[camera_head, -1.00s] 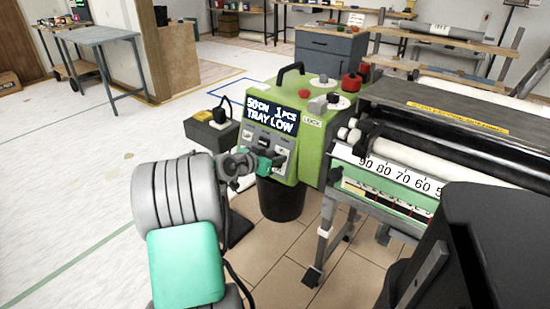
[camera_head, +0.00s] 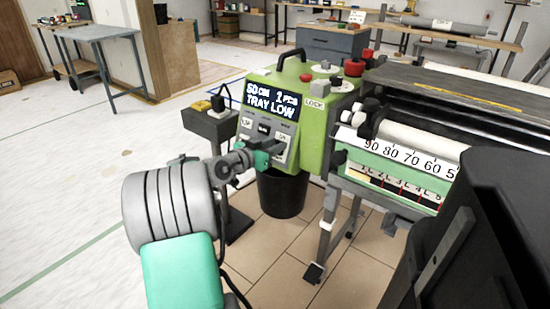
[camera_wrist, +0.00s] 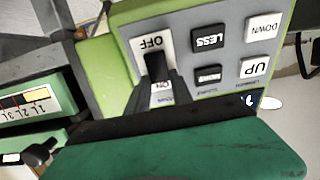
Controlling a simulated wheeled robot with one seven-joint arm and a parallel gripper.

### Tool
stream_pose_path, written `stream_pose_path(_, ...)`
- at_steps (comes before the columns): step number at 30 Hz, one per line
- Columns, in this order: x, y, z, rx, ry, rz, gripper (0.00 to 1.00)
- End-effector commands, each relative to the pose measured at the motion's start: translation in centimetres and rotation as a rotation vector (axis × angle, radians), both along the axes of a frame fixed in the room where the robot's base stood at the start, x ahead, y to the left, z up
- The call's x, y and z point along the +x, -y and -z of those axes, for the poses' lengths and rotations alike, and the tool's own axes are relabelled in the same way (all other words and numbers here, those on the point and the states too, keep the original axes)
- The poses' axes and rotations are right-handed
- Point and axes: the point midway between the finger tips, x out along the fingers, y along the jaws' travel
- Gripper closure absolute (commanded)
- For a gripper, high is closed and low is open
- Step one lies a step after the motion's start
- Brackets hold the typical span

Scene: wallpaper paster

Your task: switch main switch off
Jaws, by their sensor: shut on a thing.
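The main switch is on the sloped panel of the green control box (camera_head: 316,125). In the wrist view it is a pale plate marked OFF and ON, with a dark lever (camera_wrist: 156,66) between the marks. The OFF mark is at the far end and the ON mark near my fingertips. My gripper (camera_head: 277,148) reaches the panel from the left and front. In the wrist view its dark fingers (camera_wrist: 162,97) narrow towards the switch and are shut on the lever. The fingers partly hide the ON end, so the lever's exact tilt is hard to tell.
LESS, DOWN and UP buttons (camera_wrist: 254,68) sit beside the switch. The display (camera_head: 272,100) reads TRAY LOW. A black bin (camera_head: 282,195) stands below the box, a small grey stand (camera_head: 208,125) to its left. The pasting machine (camera_head: 400,160) with rollers adjoins on the right.

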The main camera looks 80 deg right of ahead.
Motion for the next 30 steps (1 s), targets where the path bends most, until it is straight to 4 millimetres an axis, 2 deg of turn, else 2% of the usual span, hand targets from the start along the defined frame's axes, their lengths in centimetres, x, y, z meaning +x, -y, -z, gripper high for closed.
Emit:
stream_pose_path(1, 0.07, -0.06, 1.13, -0.023, -0.009, -0.001, 1.0)
stream_pose_path(15, 0.12, -0.18, 0.16, -0.077, -0.033, -0.001, 1.0)
stream_pose_path(16, 0.11, -0.18, 0.16, -0.077, -0.033, -0.001, 0.72)
stream_pose_path(24, 0.11, -0.17, 0.17, -0.077, -0.033, -0.001, 0.51)
stream_pose_path(30, 0.12, -0.19, 0.16, -0.077, -0.033, -0.001, 0.51)
